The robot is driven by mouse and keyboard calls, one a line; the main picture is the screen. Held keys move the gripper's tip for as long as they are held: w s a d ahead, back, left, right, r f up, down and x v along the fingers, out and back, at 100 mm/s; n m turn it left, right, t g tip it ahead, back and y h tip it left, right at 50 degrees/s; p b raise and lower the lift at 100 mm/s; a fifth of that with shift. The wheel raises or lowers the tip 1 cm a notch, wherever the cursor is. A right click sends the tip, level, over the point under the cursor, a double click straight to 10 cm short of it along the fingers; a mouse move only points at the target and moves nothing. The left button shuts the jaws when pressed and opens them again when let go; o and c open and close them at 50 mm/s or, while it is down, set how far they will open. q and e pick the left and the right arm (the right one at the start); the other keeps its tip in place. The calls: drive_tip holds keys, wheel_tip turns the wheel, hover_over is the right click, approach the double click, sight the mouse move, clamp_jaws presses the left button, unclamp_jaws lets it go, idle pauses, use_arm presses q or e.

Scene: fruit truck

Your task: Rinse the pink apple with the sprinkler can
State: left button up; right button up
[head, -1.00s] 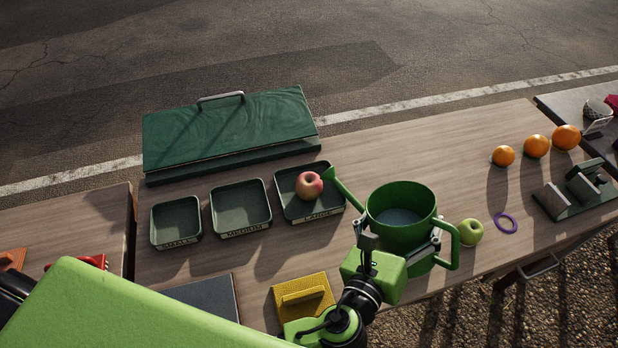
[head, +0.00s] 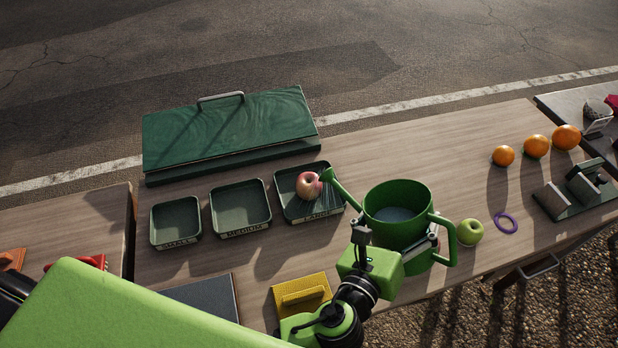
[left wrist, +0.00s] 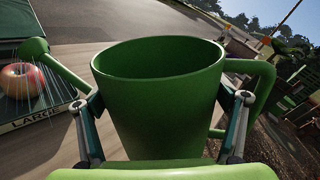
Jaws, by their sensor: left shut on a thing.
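The pink apple (head: 309,185) sits in the tray labelled LARGE (head: 283,179). It also shows in the left wrist view (left wrist: 21,80). The green sprinkler can (head: 399,214) is held above the table, with its spout pointing left at the apple. Thin streams of water come from the spout head (left wrist: 35,48) and fall over the apple's right side and the tray. My left gripper (head: 405,248) is shut on the can's body, and its fingers lie on both sides of it in the left wrist view (left wrist: 165,128). Water shows inside the can. My right gripper is not in view.
Trays labelled SMALL (head: 176,223) and MEDIUM (head: 240,207) stand left of the apple's tray. A green lidded box (head: 230,130) is behind them. A green apple (head: 470,232), purple ring (head: 506,223) and oranges (head: 536,146) lie right. A yellow sponge-like block (head: 302,296) is in front.

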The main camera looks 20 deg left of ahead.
sight(420, 230)
use_arm(q)
drive_tip(key=shift+w+a+r, duration=0.2)
drive_tip(key=shift+a+r, duration=0.05)
drive_tip(key=shift+a, duration=0.05)
idle(1.4)
drive_tip(key=s+d+m, duration=0.1)
drive_tip(key=d+m+t+p, duration=0.1)
drive_tip(key=d+m, duration=0.1)
drive_tip(key=s+d+m, duration=0.1)
drive_tip(key=shift+s+d+m, duration=0.3)
drive_tip(key=shift+d+m, duration=0.05)
drive_tip(key=shift+m, duration=0.05)
drive_tip(key=shift+t, duration=0.3)
drive_tip(key=shift+w+a, duration=0.1)
drive_tip(key=shift+a, duration=0.05)
